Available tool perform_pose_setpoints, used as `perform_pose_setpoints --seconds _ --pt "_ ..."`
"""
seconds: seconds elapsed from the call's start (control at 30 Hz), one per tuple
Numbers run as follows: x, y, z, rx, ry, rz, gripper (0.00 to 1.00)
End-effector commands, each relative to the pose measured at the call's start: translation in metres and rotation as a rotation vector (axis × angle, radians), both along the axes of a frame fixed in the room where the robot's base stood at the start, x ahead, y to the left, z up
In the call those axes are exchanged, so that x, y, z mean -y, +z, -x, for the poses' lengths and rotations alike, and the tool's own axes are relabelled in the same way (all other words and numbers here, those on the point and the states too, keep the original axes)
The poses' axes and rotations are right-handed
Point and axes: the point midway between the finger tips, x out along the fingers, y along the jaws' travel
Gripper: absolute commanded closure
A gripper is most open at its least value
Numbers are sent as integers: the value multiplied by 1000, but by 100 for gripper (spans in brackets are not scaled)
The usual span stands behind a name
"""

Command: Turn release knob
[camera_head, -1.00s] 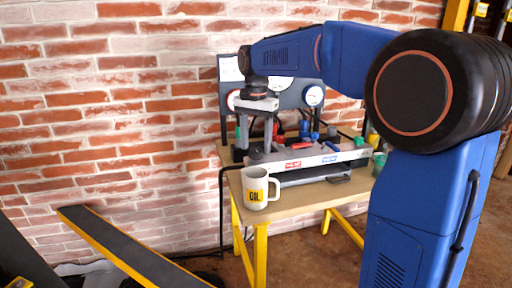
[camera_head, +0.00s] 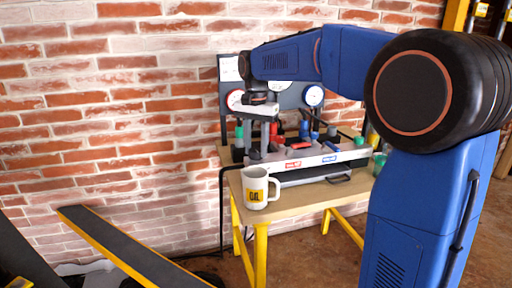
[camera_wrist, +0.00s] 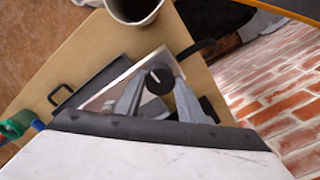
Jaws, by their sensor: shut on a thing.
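A round black knob (camera_wrist: 158,80), which I take to be the release knob, is at the end of a grey metal unit in the wrist view. My gripper (camera_wrist: 157,73) has its two grey fingers on either side of the knob, shut on it. In the head view, my gripper (camera_head: 257,152) points down at the left end of the long grey unit (camera_head: 315,161) on the table.
A white mug (camera_head: 256,188) with a yellow label stands on the wooden table (camera_head: 300,200), near its front left corner; it also shows in the wrist view (camera_wrist: 134,8). A gauge panel (camera_head: 290,97) stands behind the unit. A brick wall (camera_head: 120,130) is beyond.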

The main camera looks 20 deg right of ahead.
Motion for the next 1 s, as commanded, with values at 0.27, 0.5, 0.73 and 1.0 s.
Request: perform_pose_setpoints --seconds 0.27,0.5,0.73,1.0 --pt "0 0 0 0 154 0 87" --pt "0 0 0 0 373 0 87" --pt "0 0 0 1 592 1 87" --pt "0 0 0 1 848 1 87"
